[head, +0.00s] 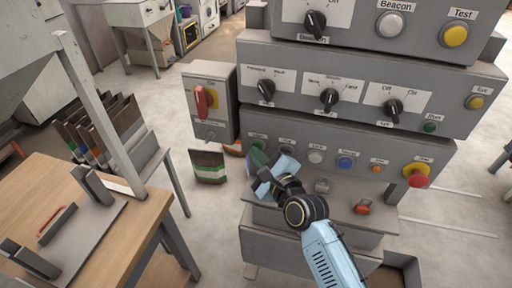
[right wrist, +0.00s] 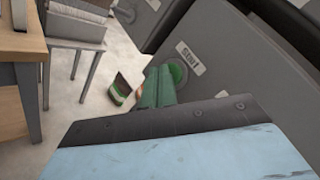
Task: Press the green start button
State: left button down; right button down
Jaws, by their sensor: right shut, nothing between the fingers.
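The green start button (right wrist: 178,74) shows in the right wrist view beside a label reading "Start", on a grey panel. My left gripper is not in view.
A wooden table (head: 125,243) is at left; a bag (head: 208,166) stands on the floor.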

jog(key=shift+s+a+p, duration=0.2)
jog(key=shift+s+p, duration=0.35)
jog(key=shift+s, duration=0.1)
jog(key=shift+s, duration=0.1)
jog(key=s+p, duration=0.1)
jog(key=s+a+p, duration=0.1)
jog(key=s, duration=0.1)
jog(key=s+a+p, duration=0.1)
jog(key=s, duration=0.1)
jog(key=shift+s, duration=0.25)
dwell(0.5)
